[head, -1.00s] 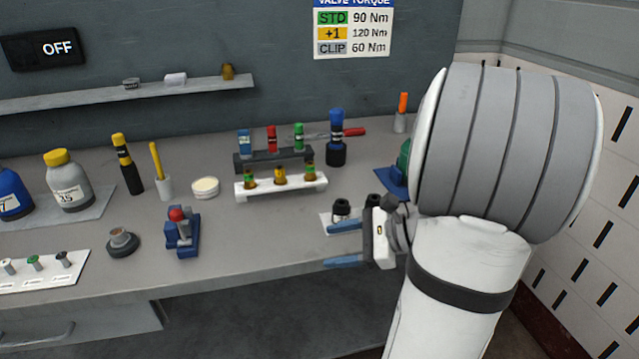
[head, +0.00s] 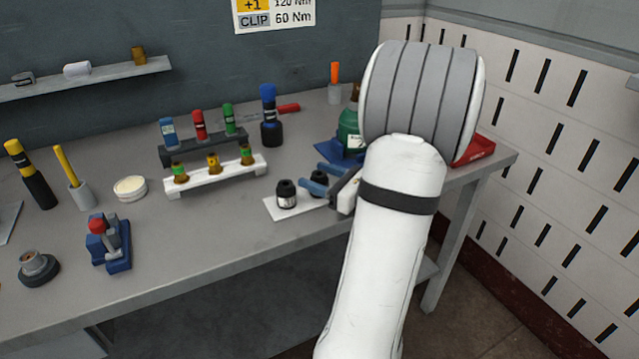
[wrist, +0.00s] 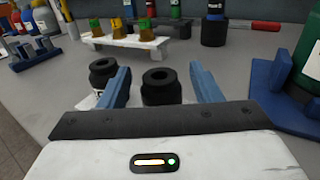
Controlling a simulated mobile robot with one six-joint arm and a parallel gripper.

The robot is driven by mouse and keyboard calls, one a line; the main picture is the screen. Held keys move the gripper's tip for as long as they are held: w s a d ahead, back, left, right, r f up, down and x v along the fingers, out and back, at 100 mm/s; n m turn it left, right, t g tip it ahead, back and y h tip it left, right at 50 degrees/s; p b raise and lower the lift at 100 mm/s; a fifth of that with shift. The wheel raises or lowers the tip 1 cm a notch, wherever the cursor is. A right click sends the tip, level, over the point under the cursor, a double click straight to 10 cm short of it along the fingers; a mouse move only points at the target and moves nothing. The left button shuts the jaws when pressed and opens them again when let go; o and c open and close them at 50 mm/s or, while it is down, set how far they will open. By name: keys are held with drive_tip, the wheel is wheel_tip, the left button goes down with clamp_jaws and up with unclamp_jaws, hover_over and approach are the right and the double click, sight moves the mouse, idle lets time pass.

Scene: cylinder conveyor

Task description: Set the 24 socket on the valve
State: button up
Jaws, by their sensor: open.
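Two black sockets stand on a small white plate (head: 268,206) near the bench's front edge. The left socket (head: 286,194) bears a light marking too small to read; it also shows in the wrist view (wrist: 103,72), outside my left finger. The right socket (head: 318,178) stands between my two blue fingers in the wrist view (wrist: 161,86), with its marking hidden. My gripper (head: 313,181) is open, low over the plate, with a finger on either side of the right socket and holding nothing. I cannot tell which socket is the 24, nor make out the valve for certain.
A white rack (head: 218,176) with amber vials and a dark rack (head: 204,148) stand behind the plate. A blue-topped tool (head: 270,115) stands behind. A green bottle (head: 351,132) and blue tray are close right. A blue device with a red knob (head: 108,242) stands left.

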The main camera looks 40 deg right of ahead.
drive_tip(key=shift+x, duration=0.95)
drive_tip(key=c, duration=1.1)
